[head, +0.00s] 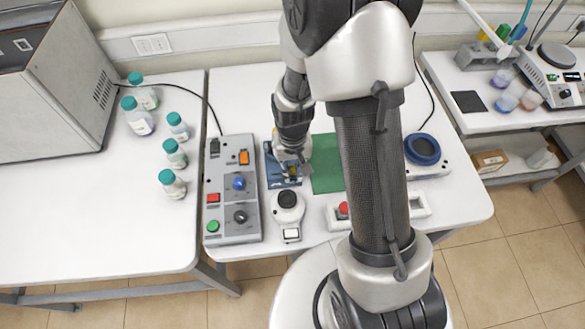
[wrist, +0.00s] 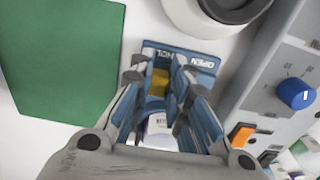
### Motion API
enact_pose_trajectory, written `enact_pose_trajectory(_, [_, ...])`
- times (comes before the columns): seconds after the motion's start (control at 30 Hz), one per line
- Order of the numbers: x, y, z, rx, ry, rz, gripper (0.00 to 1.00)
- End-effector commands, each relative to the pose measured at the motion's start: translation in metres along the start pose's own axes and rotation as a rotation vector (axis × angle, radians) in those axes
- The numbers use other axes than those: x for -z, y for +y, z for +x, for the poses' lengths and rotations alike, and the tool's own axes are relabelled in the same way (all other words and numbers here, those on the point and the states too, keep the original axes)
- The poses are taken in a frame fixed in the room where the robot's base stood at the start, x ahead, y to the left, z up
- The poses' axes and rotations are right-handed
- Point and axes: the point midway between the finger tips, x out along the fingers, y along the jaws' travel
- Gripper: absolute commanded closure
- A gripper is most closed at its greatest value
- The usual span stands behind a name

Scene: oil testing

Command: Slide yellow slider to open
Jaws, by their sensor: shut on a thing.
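The blue slider fixture (wrist: 206,64) lies on the white table, marked "OPEN" and partly legible other letters along its edge. It also shows in the head view (head: 271,172), left of the green mat. The yellow slider (wrist: 159,83) sits on the fixture, between my fingers. My gripper (wrist: 158,76) points down over the fixture and is shut on the yellow slider. The fingers hide the slider's sides and much of the fixture. A white item with a purple mark (wrist: 160,126) shows below the slider between the fingers. In the head view my gripper (head: 290,160) covers part of the fixture.
A grey control panel (head: 246,207) with knobs and coloured buttons stands close left of the fixture. A round white device (head: 288,207) stands just in front. The green mat (head: 328,165) lies flat to the right. Several teal-capped bottles (head: 172,159) stand on the left table.

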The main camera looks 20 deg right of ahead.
Motion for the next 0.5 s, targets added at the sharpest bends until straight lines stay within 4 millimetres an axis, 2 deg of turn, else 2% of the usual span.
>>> enact_pose_trajectory(0.17, [0.000,-0.001,0.000,0.000,0.000,0.000,1.00])
enact_pose_trajectory(0.4, [0.000,-0.041,0.000,0.001,-0.001,-0.007,1.00])
enact_pose_trajectory(0.5, [0.000,-0.051,0.000,0.002,0.000,-0.004,1.00])
